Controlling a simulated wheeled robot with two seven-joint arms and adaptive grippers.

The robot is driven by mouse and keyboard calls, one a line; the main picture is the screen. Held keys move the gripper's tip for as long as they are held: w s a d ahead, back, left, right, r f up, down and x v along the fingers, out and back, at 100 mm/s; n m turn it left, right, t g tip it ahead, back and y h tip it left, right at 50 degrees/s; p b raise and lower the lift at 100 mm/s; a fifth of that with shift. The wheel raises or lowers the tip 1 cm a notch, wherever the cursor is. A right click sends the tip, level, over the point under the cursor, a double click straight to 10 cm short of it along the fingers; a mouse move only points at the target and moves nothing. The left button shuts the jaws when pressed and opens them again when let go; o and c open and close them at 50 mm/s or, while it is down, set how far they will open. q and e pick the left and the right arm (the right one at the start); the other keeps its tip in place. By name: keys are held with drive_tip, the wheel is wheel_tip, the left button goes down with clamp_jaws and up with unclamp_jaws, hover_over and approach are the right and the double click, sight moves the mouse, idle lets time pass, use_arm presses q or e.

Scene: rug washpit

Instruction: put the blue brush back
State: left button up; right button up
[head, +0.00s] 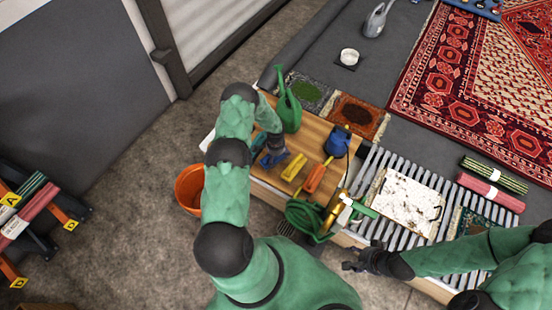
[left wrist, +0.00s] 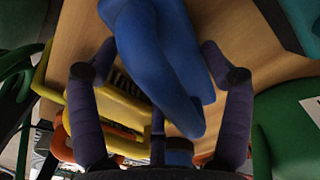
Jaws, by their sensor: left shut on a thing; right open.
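In the head view my left gripper (head: 272,157) is over the left part of the wooden board (head: 318,123). In the left wrist view the blue brush (left wrist: 160,55) lies between its two fingers (left wrist: 160,100), and the gripper is shut on it. My arm and fingers hide part of the brush in the head view. A yellow brush (head: 293,167) and an orange brush (head: 315,178) lie side by side just right of the left gripper. My right gripper (head: 362,262) is open and empty, in front of the slatted rack.
A green watering can (head: 289,108) stands behind the left gripper, and a blue container (head: 338,141) stands at the board's right. An orange bucket (head: 187,188) is left of the board.

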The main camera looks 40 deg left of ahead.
use_arm(q)
drive_tip(key=shift+a, duration=0.1)
drive_tip(key=shift+f, duration=0.1)
drive_tip(key=o, duration=1)
drive_tip(key=shift+o, duration=0.2)
wheel_tip(320, 180, up, 12)
drive_tip(key=p, duration=0.4)
drive_tip(key=shift+p, duration=0.4)
